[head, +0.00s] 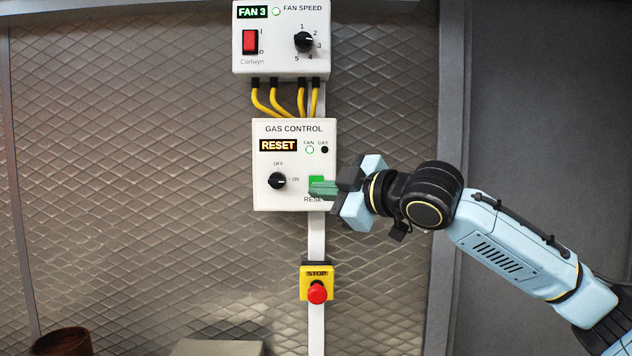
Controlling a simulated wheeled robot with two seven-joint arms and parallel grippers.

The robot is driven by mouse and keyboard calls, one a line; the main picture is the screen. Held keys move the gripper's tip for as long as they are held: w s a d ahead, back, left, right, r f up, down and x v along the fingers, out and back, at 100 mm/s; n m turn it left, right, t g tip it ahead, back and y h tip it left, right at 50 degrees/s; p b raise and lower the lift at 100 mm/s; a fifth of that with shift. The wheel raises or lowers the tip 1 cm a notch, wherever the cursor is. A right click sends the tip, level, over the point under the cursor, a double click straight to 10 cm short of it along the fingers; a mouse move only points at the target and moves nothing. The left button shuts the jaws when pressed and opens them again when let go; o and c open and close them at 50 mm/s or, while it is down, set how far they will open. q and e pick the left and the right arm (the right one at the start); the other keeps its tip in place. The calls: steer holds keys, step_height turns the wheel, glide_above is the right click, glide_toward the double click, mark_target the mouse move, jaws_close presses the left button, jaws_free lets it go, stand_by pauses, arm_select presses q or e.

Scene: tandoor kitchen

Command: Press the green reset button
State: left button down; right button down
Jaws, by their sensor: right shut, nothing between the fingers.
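The green reset button (316,181) is at the lower right of the white GAS CONTROL box (265,199) on the wall. My right gripper (312,189) comes in from the right with its green-grey fingers shut and empty. The fingertips overlap the lower part of the button in the head view. I cannot tell whether they touch it. The box's display (278,146) reads RESET in lit letters. The black knob (277,181) points toward ON. The FAN lamp has a green ring and the GAS lamp is dark. My left gripper is not in view.
Above is a FAN SPEED box (270,60) with a red switch (250,42) and a dial (304,41). Yellow cables join the boxes. Below is a yellow STOP box with a red button (317,293). A brown pot (63,342) stands at the lower left.

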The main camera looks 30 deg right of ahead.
steer(key=w+d+p, duration=0.3)
steer(key=w, duration=0.2)
steer(key=shift+w+d, duration=0.2)
steer(key=shift+w, duration=0.05)
steer(key=shift+p, duration=0.3)
stand_by(1.6)
steer(key=shift+w+d+p, duration=0.2)
steer(key=shift+w+p, duration=0.15)
steer(key=shift+p, duration=0.25)
